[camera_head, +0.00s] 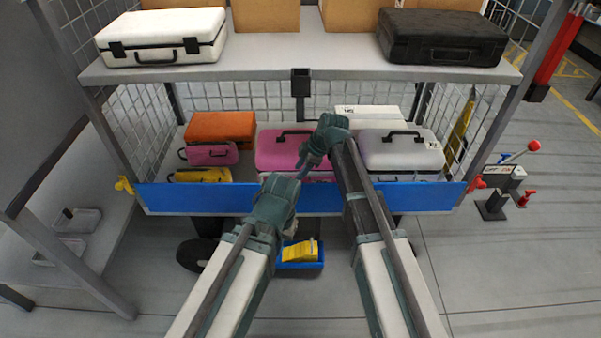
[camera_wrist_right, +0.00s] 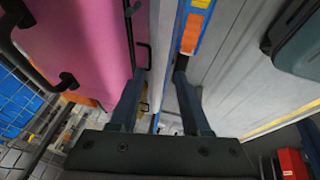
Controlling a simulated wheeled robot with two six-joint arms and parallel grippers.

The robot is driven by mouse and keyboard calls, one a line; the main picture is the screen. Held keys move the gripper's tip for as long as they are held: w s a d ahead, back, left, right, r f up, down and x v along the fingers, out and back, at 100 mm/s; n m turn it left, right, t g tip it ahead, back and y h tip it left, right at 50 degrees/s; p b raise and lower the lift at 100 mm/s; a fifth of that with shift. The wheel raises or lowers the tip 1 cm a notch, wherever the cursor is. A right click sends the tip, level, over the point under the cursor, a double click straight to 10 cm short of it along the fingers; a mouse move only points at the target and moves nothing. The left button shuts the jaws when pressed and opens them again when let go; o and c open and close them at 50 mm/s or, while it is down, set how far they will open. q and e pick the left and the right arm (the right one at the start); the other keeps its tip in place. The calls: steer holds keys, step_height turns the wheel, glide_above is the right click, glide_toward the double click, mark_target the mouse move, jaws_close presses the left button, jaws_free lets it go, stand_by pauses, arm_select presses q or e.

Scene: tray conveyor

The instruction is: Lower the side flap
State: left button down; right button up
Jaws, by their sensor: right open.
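The side flap (camera_head: 180,198) is a long blue panel standing upright along the front of the lower shelf. A yellow latch (camera_head: 124,186) is at its left end and a red latch (camera_head: 477,183) at its right end. My right gripper (camera_head: 306,163) is open above the flap's middle, pointing down. In the right wrist view, the flap's blue edge with an orange label (camera_wrist_right: 191,33) runs near its spread fingers (camera_wrist_right: 158,95); contact cannot be told. My left gripper (camera_head: 287,182) is in front of the flap's middle, close to the right one; its jaws are unclear.
Behind the flap lie a pink case (camera_head: 283,148), a grey case (camera_head: 400,150), an orange case (camera_head: 221,127) and other luggage. The upper shelf (camera_head: 300,70) overhangs them. A blue bin (camera_head: 312,271) sits below. A control post (camera_head: 495,203) stands at right.

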jaws_close()
stand_by(1.4)
